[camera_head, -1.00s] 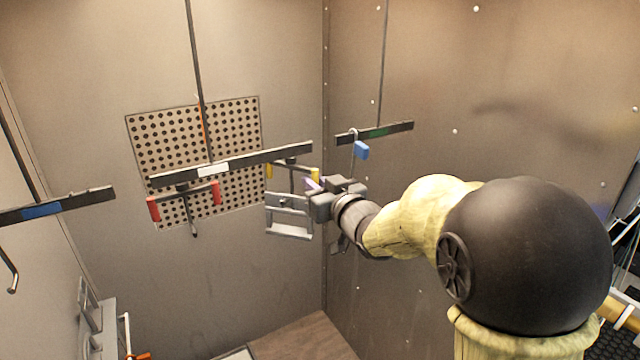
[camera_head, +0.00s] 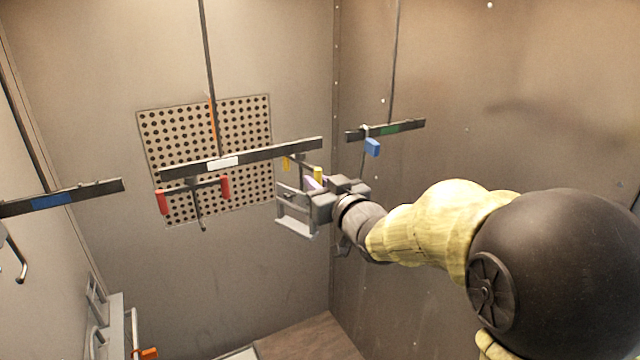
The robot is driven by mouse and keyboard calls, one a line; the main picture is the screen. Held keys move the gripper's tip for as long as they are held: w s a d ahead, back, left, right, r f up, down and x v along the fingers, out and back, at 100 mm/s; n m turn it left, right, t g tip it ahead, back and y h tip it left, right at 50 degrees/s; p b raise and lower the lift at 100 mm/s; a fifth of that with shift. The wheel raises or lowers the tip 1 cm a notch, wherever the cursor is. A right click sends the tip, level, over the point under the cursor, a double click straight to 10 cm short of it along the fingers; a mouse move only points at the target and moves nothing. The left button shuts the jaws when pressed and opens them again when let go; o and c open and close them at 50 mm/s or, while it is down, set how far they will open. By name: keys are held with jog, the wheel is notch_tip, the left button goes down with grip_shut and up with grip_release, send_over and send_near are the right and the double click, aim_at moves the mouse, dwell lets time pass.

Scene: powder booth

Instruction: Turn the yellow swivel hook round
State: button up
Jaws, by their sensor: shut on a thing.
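The yellow swivel hook (camera_head: 286,163) hangs under the right end of the dark bar with a white label (camera_head: 222,162). It has a dark crosspiece with a yellow grip at each end. The right yellow grip (camera_head: 318,174) is just above my gripper (camera_head: 318,192). A grey metal frame (camera_head: 297,226) hangs below the hook, close to my fingers. A small purple piece (camera_head: 312,184) shows beside the fingers. My gripper is shut, seemingly on the right yellow grip; the fingers hide the contact. The crosspiece is seen at a slant.
A similar red-gripped hook (camera_head: 162,202) hangs at the same bar's left end. A bar with a green label (camera_head: 390,129) and a blue-tagged hook (camera_head: 372,147) is right of my gripper. A blue-labelled bar (camera_head: 54,200) is at left. The perforated panel (camera_head: 250,120) is behind.

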jog(key=shift+s+a+b, duration=0.55)
jog(key=shift+a, duration=0.25)
jog(key=shift+s+a+b, duration=0.2)
jog(key=shift+a+b, duration=0.35)
jog(key=shift+a, duration=0.45)
jog(key=shift+w+a+b, duration=0.1)
jog(key=shift+a+b, duration=0.35)
jog(key=shift+a, duration=0.55)
